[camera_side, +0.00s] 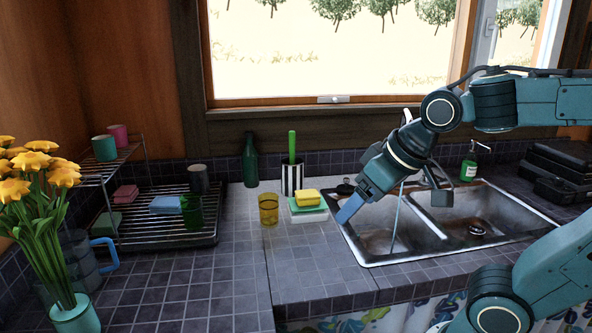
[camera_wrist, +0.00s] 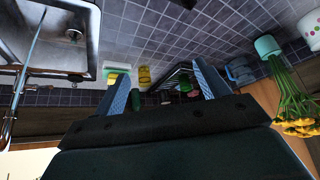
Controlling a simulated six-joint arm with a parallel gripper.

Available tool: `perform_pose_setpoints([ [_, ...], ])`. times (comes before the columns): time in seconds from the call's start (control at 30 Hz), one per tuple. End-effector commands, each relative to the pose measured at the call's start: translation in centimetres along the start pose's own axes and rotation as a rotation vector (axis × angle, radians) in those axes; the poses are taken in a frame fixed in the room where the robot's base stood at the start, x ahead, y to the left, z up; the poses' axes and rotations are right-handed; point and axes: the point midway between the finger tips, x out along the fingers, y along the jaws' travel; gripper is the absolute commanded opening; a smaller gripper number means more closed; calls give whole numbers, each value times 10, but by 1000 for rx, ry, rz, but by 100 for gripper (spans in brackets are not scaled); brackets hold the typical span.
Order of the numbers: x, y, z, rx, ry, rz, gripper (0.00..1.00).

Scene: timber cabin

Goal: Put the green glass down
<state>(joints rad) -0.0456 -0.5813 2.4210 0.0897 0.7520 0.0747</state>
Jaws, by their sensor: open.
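The green glass (camera_side: 191,212), dark and see-through, stands upright at the front right part of the drying rack (camera_side: 150,238) in the side view. My gripper (camera_side: 348,212) is open and empty, pointing down and left over the left rim of the sink, well to the right of the green glass. In the wrist view, the two blue fingers of my gripper (camera_wrist: 163,84) stand wide apart with nothing between them.
A yellow glass (camera_side: 268,209) and a sponge stack (camera_side: 307,203) stand between my gripper and the rack. A green bottle (camera_side: 250,160) and a striped holder (camera_side: 292,178) with a green handle are behind. The sink (camera_side: 465,215) is to the right. The front tiles are clear.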

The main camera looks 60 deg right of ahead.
Motion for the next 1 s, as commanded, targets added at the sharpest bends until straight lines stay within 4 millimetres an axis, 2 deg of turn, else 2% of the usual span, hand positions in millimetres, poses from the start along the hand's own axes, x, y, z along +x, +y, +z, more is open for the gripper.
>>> perform_pose_setpoints([
  [0.1, -12, 0, 27, -42, -24, -19, 74],
  [0.3, -19, -1, 53, -90, -55, -36, 74],
  [1.0, -20, -2, 56, -98, -61, -39, 74],
])
